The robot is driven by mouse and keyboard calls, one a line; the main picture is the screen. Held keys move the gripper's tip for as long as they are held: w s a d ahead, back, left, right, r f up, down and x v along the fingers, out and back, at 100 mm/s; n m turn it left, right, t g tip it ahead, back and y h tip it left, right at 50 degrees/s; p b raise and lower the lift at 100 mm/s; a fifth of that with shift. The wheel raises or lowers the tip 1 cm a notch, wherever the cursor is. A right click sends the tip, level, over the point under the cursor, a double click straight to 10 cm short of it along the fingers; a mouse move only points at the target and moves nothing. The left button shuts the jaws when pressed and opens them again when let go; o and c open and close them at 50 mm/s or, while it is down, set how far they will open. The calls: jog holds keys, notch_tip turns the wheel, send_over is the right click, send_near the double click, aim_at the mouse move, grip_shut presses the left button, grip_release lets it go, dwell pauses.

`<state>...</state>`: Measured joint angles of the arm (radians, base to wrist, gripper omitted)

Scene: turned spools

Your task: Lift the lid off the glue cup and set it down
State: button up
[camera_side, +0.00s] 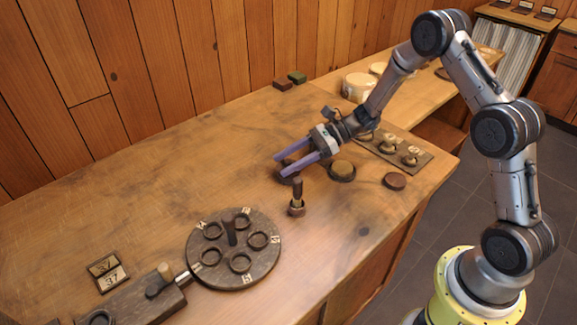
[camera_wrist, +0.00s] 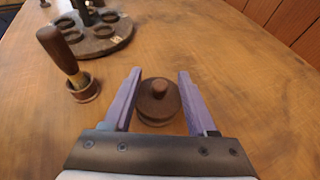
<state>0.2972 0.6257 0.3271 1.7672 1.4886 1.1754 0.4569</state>
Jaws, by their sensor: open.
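A round dark-brown glue cup (camera_wrist: 155,122) stands on the bench, its lid (camera_wrist: 160,98) with a small round knob still on top. In the wrist view, my gripper (camera_wrist: 158,72) is open, with one purple finger on each side of the lid and visible gaps to both. In the side view, my gripper (camera_side: 281,165) is over the cup, and its fingers hide most of it. I cannot tell exactly how high the fingertips are relative to the lid.
A brush (camera_wrist: 57,47) stands upright in a small holder (camera_wrist: 85,89) close to the cup. A round dark rack (camera_side: 218,268) with several rings lies beyond. A shallow round pot (camera_side: 342,170) and a dark disc (camera_side: 395,181) lie to the right.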

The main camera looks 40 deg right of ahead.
grip_shut()
jog(key=shift+r, duration=0.15)
dwell(0.4)
